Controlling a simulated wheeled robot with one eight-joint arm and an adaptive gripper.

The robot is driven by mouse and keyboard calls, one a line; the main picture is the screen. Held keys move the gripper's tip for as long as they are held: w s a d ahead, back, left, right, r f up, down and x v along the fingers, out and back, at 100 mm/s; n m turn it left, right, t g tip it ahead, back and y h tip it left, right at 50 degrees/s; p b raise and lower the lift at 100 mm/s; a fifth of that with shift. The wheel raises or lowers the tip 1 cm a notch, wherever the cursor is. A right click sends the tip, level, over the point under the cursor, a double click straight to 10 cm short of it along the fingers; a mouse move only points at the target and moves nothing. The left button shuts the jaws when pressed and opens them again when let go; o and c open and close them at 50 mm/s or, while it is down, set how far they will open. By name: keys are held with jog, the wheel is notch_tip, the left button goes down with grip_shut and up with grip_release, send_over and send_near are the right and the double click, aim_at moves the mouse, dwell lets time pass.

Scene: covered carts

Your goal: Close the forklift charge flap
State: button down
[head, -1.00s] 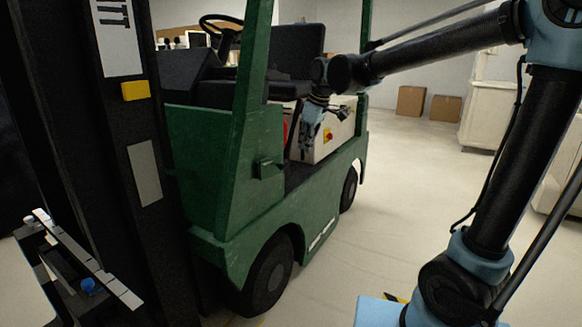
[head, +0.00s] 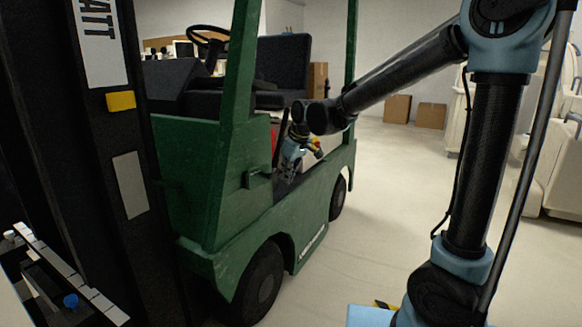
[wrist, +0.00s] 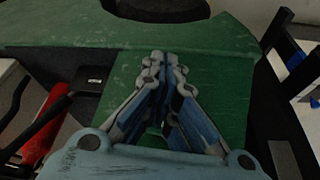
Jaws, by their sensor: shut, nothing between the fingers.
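The green forklift (head: 190,160) stands on the left and middle of the head view, with a dark seat and steering wheel. Its charge flap cannot be told apart with certainty in either view. Contact with that surface cannot be told.
A red part (wrist: 42,125) and dark bars lie left of the gripper in the wrist view. The dark mast (head: 95,180) stands at the left in the head view. Cardboard boxes (head: 397,108) stand behind. The floor (head: 380,190) right of the forklift is clear.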

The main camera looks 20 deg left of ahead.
aim_at(262, 178)
jog(key=shift+w+a+f, duration=0.15)
jog(key=shift+w+a, duration=0.15)
jog(key=shift+a, duration=0.35)
jog(key=shift+w+a+f, duration=0.2)
jog(key=shift+w+a, duration=0.15)
jog(key=shift+a, duration=0.25)
jog(key=shift+w+a+f, duration=0.15)
jog(key=shift+w+a, duration=0.15)
jog(key=shift+a, duration=0.35)
